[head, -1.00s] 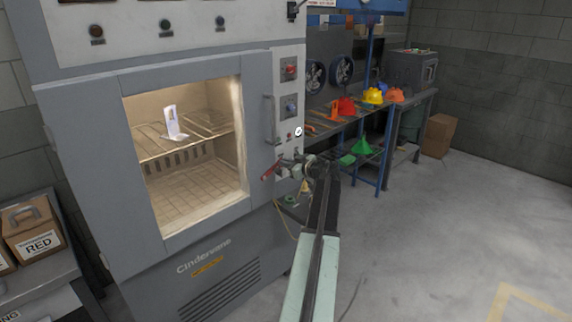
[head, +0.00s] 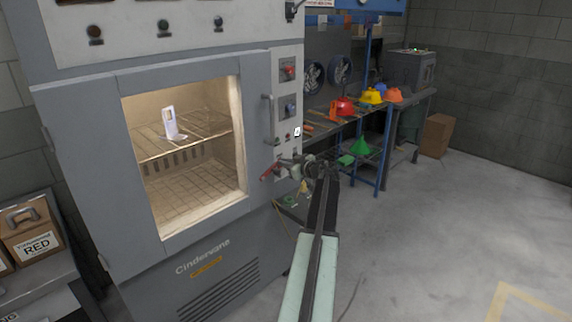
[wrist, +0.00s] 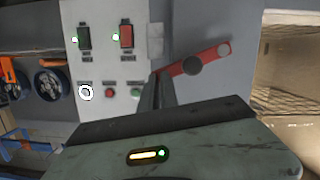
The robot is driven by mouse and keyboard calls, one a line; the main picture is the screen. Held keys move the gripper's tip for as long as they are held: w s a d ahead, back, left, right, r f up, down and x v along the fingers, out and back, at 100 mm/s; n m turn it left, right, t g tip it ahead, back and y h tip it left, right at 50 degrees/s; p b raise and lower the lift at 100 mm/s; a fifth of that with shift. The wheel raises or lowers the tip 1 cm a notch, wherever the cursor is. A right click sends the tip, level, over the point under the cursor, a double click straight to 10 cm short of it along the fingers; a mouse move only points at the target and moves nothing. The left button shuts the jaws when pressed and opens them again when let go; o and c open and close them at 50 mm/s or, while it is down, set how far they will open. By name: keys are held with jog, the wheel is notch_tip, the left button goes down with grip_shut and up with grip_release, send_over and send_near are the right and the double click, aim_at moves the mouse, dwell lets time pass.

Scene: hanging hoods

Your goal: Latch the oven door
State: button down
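The grey oven's door (head: 95,150) looks closed against the oven body, with a lit window. A metal bar handle (head: 269,120) stands on its right edge. A red latch lever (head: 269,172) sits low by the door's right edge; in the wrist view the lever (wrist: 210,58) slants up to the right from a round dark pivot. My gripper (head: 287,163) is beside the lever. In the wrist view the gripper's fingers (wrist: 162,80) look close together, at the lever's lower left end. I cannot tell whether they touch it, and the gripper body hides what lies below.
The oven's control panel (wrist: 105,50) with switches and lights is beside the lever. A bench (head: 335,122) with several colored hard hats stands behind to the right. A shelf with boxes (head: 35,235) is at the left. The floor at right is open.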

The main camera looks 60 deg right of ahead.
jog(key=shift+w+a+r, duration=0.1)
jog(key=shift+w+a, duration=0.1)
jog(key=shift+w, duration=0.3)
jog(key=r+p, duration=0.1)
jog(key=a+r+p, duration=0.1)
jog(key=r+p, duration=0.1)
jog(key=a+r+p, duration=0.1)
jog(key=r+p, duration=0.1)
jog(key=shift+s, duration=0.25)
jog(key=f+p+v, duration=0.1)
jog(key=f+v, duration=0.1)
jog(key=v, duration=0.7)
jog(key=shift+s+r, duration=0.3)
jog(key=shift+s, duration=0.15)
